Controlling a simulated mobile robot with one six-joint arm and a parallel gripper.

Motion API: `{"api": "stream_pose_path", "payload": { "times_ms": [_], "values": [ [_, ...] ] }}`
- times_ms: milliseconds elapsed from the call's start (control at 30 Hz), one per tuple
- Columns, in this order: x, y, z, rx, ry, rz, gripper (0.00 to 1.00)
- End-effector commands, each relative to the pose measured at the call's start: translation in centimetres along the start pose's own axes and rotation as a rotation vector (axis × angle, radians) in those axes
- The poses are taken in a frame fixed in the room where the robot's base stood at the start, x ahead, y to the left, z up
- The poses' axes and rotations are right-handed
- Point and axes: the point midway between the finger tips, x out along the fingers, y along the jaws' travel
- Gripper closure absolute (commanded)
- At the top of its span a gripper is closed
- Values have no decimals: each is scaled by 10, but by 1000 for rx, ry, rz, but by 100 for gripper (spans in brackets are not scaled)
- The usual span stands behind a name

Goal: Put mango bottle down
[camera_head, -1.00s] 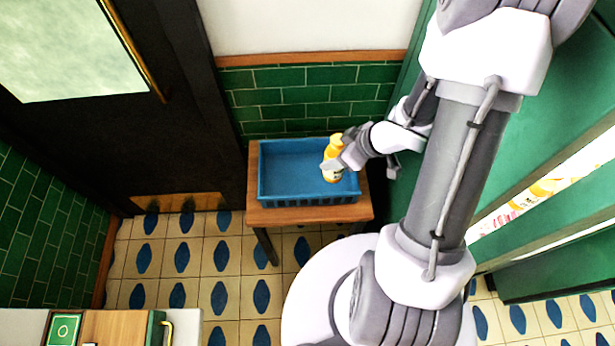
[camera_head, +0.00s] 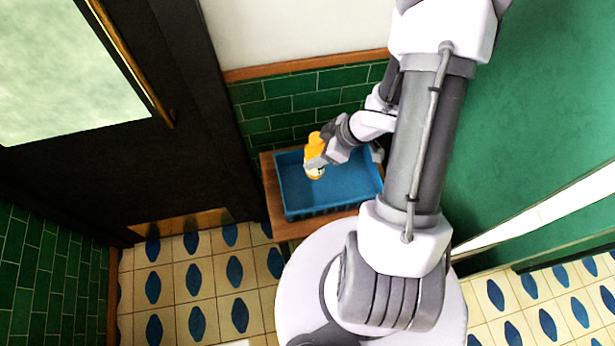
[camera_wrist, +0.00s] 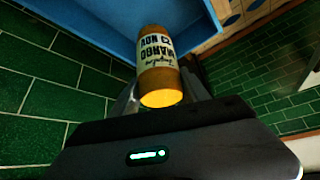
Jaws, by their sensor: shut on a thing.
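The mango bottle (camera_head: 315,172) is yellow-orange with a white label and an orange cap. My gripper (camera_head: 316,161) is shut on it and holds it about upright over the left part of the blue crate (camera_head: 296,215). I cannot tell whether the bottle's base touches the crate floor. The rest of the crate looks empty, though my arm hides part of its right side.
The crate stands on a small wooden table (camera_head: 270,190) against a green tiled wall (camera_head: 290,105). A dark door (camera_head: 200,140) with a pale pane is at the left. A green panel (camera_head: 540,120) is at the right. Patterned floor (camera_head: 190,280) lies open at front left.

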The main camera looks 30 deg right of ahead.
Motion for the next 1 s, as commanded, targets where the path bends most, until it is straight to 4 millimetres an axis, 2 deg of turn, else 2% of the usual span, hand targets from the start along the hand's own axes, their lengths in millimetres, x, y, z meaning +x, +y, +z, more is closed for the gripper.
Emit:
{"api": "stream_pose_path", "payload": {
  "times_ms": [67,300,500,867,900,1000],
  "values": [
    [7,0,5,1,0,0,100],
    [57,0,37,2,-1,-1,100],
    [86,0,56,2,-1,0,100],
    [87,0,56,0,-1,0,100],
    [87,0,56,0,-1,0,40],
    [86,0,56,0,-1,0,25]
  ]
}}
